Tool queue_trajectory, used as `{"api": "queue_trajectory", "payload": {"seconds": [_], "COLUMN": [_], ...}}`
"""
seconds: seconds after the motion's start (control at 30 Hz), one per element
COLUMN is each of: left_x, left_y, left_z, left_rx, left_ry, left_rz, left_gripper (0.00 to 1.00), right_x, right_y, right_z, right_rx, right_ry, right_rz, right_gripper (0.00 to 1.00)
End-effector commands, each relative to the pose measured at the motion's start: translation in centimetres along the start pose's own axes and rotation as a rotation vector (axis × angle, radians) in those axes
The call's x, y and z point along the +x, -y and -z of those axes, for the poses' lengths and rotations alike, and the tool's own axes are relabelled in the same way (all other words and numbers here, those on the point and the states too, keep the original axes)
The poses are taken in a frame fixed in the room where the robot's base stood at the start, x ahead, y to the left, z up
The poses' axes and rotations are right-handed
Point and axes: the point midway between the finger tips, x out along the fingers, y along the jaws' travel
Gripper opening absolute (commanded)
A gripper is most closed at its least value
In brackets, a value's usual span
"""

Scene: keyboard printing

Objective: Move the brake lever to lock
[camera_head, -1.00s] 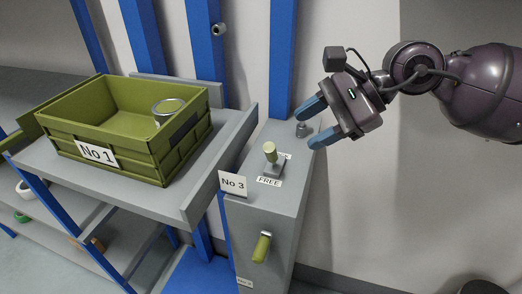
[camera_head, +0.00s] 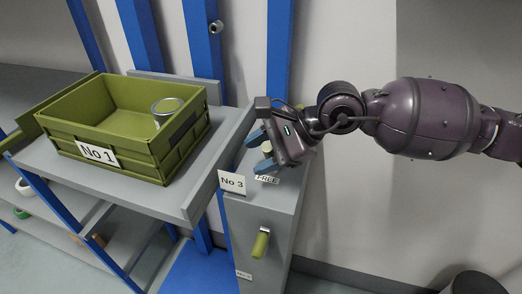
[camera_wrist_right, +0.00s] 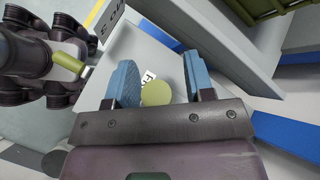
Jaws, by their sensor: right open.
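The brake lever's pale green round knob (camera_head: 266,146) is on top of the grey cabinet (camera_head: 285,195), beside a FREE label (camera_head: 267,179). My right gripper (camera_head: 260,152) is at the lever, its blue fingers apart on either side of the knob. In the right wrist view the knob (camera_wrist_right: 156,93) lies between the two open fingers (camera_wrist_right: 160,80), with no clear contact. The lever's base and any lock label are hidden behind the gripper in the head view. My left gripper does not show.
A second green handle (camera_head: 260,244) sticks out of the cabinet's front. A No 3 sign (camera_head: 232,182) stands at its top left edge. A green crate (camera_head: 140,170) marked No 1 holds a can (camera_head: 167,107) on the grey rack to the left.

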Motion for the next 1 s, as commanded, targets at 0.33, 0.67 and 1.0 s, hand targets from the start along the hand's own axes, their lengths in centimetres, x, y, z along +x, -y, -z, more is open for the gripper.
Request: {"api": "queue_trajectory", "payload": {"seconds": [0.33, 0.67, 1.0], "left_x": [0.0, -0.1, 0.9], "left_y": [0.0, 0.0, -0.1], "left_z": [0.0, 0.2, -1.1], "left_rx": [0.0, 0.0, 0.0], "left_ry": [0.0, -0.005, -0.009], "left_rz": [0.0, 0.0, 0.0], "left_gripper": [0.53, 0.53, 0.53], "right_x": [0.0, 0.0, 0.0], "right_y": [0.0, 0.0, 0.2], "right_z": [0.0, 0.0, 0.3], "right_rx": [0.001, 0.001, 0.038], "right_ry": [0.0, 0.0, 0.028], "right_rz": [0.0, 0.0, -0.018], "right_gripper": [0.19, 0.0, 0.0]}}
